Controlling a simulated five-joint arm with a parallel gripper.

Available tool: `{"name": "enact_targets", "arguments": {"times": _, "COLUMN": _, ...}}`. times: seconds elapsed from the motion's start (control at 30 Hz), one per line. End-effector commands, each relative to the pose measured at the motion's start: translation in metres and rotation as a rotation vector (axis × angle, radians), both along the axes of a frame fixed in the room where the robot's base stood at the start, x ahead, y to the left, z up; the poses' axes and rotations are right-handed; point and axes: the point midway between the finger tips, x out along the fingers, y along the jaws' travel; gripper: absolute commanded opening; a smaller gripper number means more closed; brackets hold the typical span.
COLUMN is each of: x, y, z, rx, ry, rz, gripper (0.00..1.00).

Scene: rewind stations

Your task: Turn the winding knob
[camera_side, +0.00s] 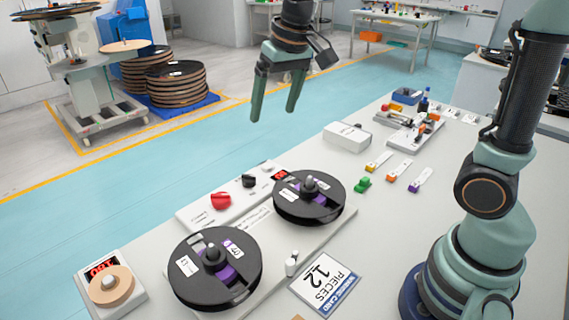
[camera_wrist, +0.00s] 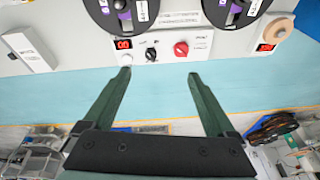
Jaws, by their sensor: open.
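A white control panel (camera_side: 190,217) lies along the back of the rewind station on the table. On it sit a red knob (camera_side: 221,200), a smaller black knob (camera_side: 249,181) and a red lit display (camera_side: 281,175). The wrist view also shows the red knob (camera_wrist: 181,49), the black knob (camera_wrist: 151,53) and the display (camera_wrist: 123,44). The labels are too small to read, so I cannot tell which is the winding knob. My gripper (camera_side: 273,114) is open and empty, in the air above and apart from the panel. In the wrist view its fingers (camera_wrist: 159,73) point toward the panel.
Two black reels, one nearer (camera_side: 190,293) and one farther (camera_side: 335,212), stand beside the panel. A tan dial unit (camera_side: 108,285) with a lit display is at the front left. A white box (camera_side: 347,136) and small coloured parts lie farther back.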

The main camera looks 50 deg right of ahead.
Motion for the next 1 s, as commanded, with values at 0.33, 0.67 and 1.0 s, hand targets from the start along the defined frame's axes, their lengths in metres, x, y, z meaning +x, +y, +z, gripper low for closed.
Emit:
{"name": "enact_targets", "arguments": {"times": 0.33, "x": 0.079, "y": 0.037, "z": -0.049, "rx": 0.015, "ry": 0.152, "rz": -0.097, "gripper": 0.91}}
{"name": "enact_targets", "arguments": {"times": 0.67, "x": 0.119, "y": 0.068, "z": -0.113, "rx": 0.006, "ry": 0.259, "rz": -0.179, "gripper": 0.91}}
{"name": "enact_targets", "arguments": {"times": 1.0, "x": 0.125, "y": 0.074, "z": -0.139, "rx": 0.002, "ry": 0.281, "rz": -0.198, "gripper": 0.91}}
